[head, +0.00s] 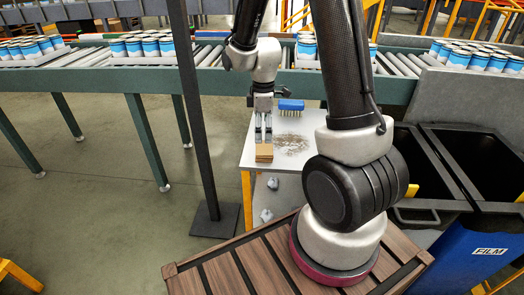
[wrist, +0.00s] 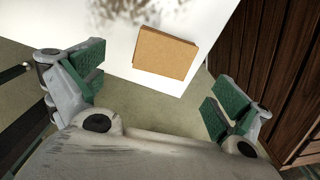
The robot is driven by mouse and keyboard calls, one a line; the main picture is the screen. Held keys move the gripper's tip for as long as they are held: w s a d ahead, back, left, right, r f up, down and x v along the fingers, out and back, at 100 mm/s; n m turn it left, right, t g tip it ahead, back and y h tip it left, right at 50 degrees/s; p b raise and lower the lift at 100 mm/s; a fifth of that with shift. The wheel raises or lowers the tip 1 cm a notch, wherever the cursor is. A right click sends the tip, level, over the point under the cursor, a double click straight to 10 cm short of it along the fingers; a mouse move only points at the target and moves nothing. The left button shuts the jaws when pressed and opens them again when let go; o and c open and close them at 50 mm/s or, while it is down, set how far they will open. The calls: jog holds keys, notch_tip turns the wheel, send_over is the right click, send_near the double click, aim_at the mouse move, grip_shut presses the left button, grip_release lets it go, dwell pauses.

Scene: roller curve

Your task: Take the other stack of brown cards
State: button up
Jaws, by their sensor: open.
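One stack of brown cards (head: 264,153) sits near the front left edge of a small white table (head: 250,143). In the wrist view the stack (wrist: 165,53) lies slightly turned, near the table's edge. My gripper (head: 264,137) is over the table, just above or behind the stack. In the wrist view my gripper (wrist: 153,86) is open, with green finger pads on both sides and nothing between them. The stack is beyond the fingers, and the gap between them is hard to judge. I see no second stack of cards.
A blue brush (head: 291,105) and a dark smudge (head: 291,143) are on the table. A black post (head: 200,110) stands left of it. Dark bins (head: 418,175) are at the right. A roller conveyor (head: 90,77) carrying cans runs behind. A slatted wooden surface (head: 205,280) lies in front.

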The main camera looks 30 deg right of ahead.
aim_at(264, 147)
jog(key=f, duration=0.7)
jog(key=shift+s, duration=0.3)
jog(key=shift+c, duration=0.2)
jog(key=c, duration=0.8)
